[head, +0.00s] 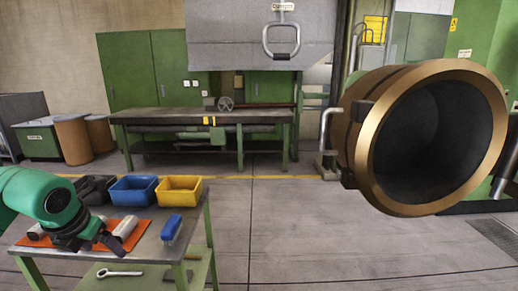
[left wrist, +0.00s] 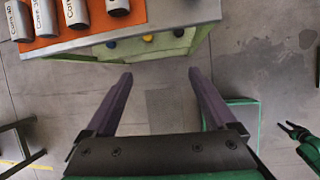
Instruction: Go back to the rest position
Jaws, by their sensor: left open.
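My left gripper (head: 117,238) is at the end of the green arm at the left of the head view, in front of the small table's near edge. In the left wrist view its two purple fingers stand wide apart, and the open gripper (left wrist: 159,74) has only floor between its tips. Grey cylinders (left wrist: 75,12) with printed labels lie on an orange mat (left wrist: 45,42) beyond the fingers. A green arm end with a small dark gripper (left wrist: 291,129), apparently my right one, shows at the right edge of the left wrist view; its jaw state is too small to tell.
The small table (head: 150,240) holds a black bin, a blue bin (head: 133,191), a yellow bin (head: 179,190) and a blue brush (head: 172,228). A wrench (head: 118,273) lies on its lower shelf. A large bronze-rimmed cylinder (head: 380,140) stands at right. The middle floor is clear.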

